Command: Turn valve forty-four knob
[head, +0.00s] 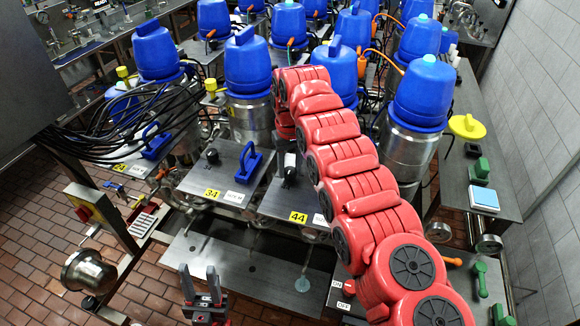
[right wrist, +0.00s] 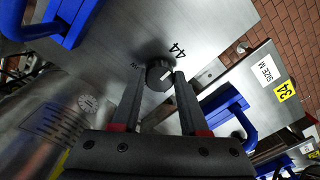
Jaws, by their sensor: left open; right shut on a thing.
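The valve forty-four knob (right wrist: 160,71) is a small dark round knob with a pale mark, on a metal plate printed "44". In the right wrist view my right gripper (right wrist: 160,80) has its two fingertips on either side of the knob, shut on it. In the head view the yellow "44" label (head: 298,217) is on the front of its plate; my red right arm reaches over from the lower right and covers part of this plate. My left gripper (head: 203,287) is open and empty at the bottom, in front of the plates and apart from them.
The plate labelled "34" (head: 212,193) stands to the left, with its own black knob and a blue handle (head: 248,163). Several blue-capped metal canisters (head: 247,70) stand behind. Black cables (head: 130,125) hang at the left. A side bench (head: 492,160) runs along the right wall.

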